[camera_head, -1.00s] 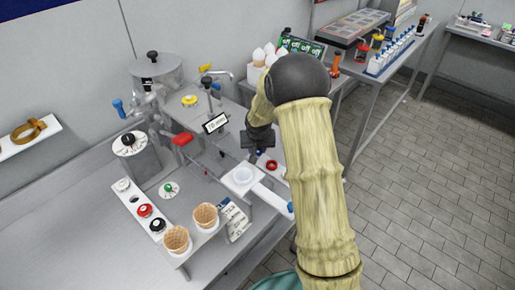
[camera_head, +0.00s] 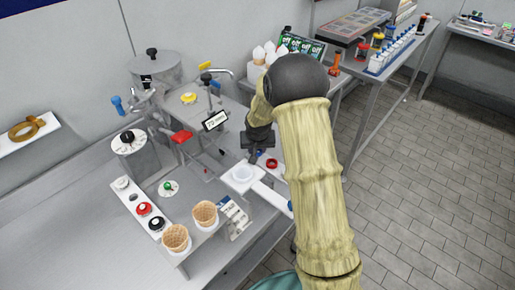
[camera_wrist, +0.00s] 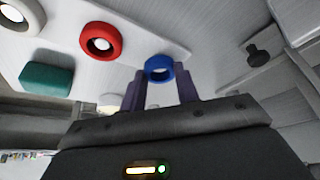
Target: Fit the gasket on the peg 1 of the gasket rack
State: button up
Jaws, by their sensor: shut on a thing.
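A blue ring, the gasket (camera_wrist: 159,68), sits between the two fingertips of my gripper (camera_wrist: 160,85) in the wrist view. The jaws are shut on it. In the head view my gripper (camera_head: 259,148) is low over the right part of the bench, just behind a red ring (camera_head: 272,163). A pale board, which looks like the gasket rack (camera_wrist: 130,55), carries the red ring and a white ring (camera_wrist: 20,15) in the wrist view. I cannot tell which peg is peg 1, nor whether the blue ring touches the board.
A white square holder (camera_head: 242,178) with a handle lies close left of my gripper. A machine with a display (camera_head: 215,121) and a red lever (camera_head: 181,136) stands to the left. Waffle cones (camera_head: 205,214) stand in front. A teal block (camera_wrist: 47,78) shows beside the rings.

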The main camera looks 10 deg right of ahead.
jog(key=o, duration=1)
jog(key=v, duration=1.7)
jog(key=shift+r+b, duration=0.15)
jog(key=shift+b, duration=0.2)
jog(key=shift+s, duration=0.1)
jog(key=shift+n+g+y, duration=0.3)
jog(key=shift+n+g, duration=0.6)
jog(key=s+p, duration=0.1)
jog(key=s, duration=0.6)
jog(key=s+p, duration=0.2)
jog(key=s, duration=0.5)
jog(key=s+d+f+p, duration=0.1)
jog(key=s+p, duration=0.1)
jog(key=s, duration=0.6)
jog(key=shift+d+f, duration=0.1)
jog(key=shift+d, duration=0.05)
jog(key=shift+f, duration=0.1)
